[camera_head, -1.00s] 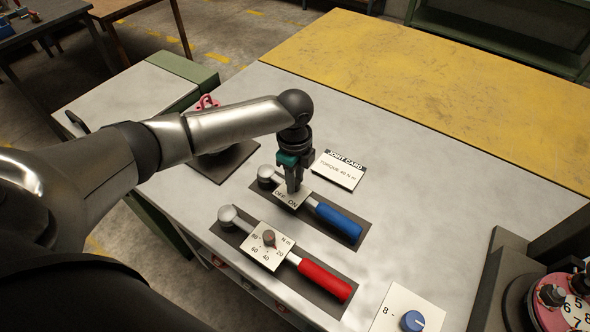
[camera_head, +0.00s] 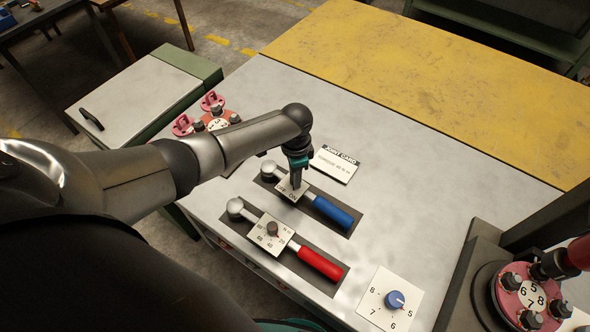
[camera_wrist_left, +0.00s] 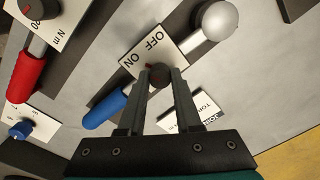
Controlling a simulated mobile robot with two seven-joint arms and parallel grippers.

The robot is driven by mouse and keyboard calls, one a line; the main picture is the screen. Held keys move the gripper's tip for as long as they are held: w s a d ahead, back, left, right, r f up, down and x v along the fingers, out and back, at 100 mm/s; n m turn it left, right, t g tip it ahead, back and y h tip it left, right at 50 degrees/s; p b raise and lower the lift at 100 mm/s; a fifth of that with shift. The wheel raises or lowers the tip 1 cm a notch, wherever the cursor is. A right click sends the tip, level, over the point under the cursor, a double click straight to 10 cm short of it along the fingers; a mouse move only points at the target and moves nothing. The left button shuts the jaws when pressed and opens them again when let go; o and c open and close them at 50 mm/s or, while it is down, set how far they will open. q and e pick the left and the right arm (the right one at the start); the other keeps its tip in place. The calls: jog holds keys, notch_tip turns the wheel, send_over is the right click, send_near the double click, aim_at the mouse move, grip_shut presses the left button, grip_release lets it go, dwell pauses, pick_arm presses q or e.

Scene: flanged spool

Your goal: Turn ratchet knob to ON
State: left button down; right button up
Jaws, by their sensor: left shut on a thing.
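The ratchet with the blue handle (camera_head: 333,212) lies on a dark mat on the bench. Its white plate (camera_head: 281,187) carries OFF and ON labels. My left gripper (camera_head: 295,180) points down over this plate, shut on the dark ratchet knob. In the left wrist view, the fingertips (camera_wrist_left: 160,82) flank the round ratchet knob (camera_wrist_left: 159,75). A small red mark on the knob lies on its upper left, toward the ON label (camera_wrist_left: 126,60) more than the OFF label (camera_wrist_left: 152,40). The fingers hide part of the knob. My right gripper does not show.
A red-handled wrench (camera_head: 319,264) with a numbered dial lies just in front. A joint card (camera_head: 334,164) lies behind. A blue selector knob (camera_head: 394,300) is at front right. Pink flanges stand left (camera_head: 217,123) and right (camera_head: 530,297). The back right bench is clear.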

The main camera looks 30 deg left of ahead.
pick_arm(q)
jog(key=shift+n+p, duration=0.3)
jog(key=shift+n, duration=0.3)
jog(key=c, duration=0.6)
grip_release()
jog(key=shift+r, duration=0.1)
notch_tip(320, 180, up, 15)
jog(key=p, duration=0.2)
jog(key=shift+d, duration=0.15)
jog(key=shift+s, duration=0.1)
